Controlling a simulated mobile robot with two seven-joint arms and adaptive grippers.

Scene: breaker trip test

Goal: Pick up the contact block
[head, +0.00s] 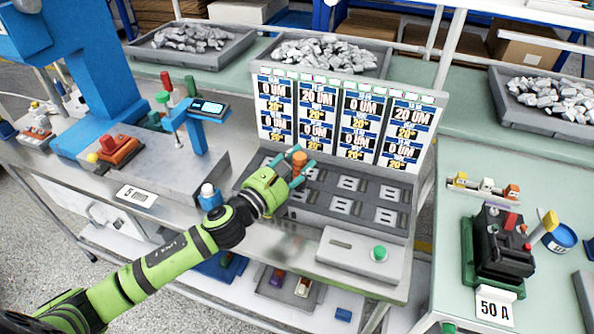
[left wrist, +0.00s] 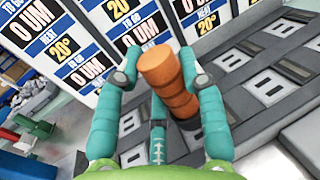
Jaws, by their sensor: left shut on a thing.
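A copper-orange, stepped round piece, which I take for the contact block (head: 299,159), is between the teal fingers of my left gripper (head: 297,173). It also shows in the left wrist view (left wrist: 166,72), with fingers on both sides, and its lower end reaches toward the grey panel. My left gripper is shut on it. The piece is over the grey slotted panel (head: 338,218); I cannot tell whether its lower end touches the panel. My right gripper is not in view.
Label boards (head: 345,115) stand upright right behind the gripper. A blue press (head: 97,75) is at the left. A grey box with a green button (head: 379,253) is in front of the panel. A black breaker unit (head: 503,245) stands on the right bench.

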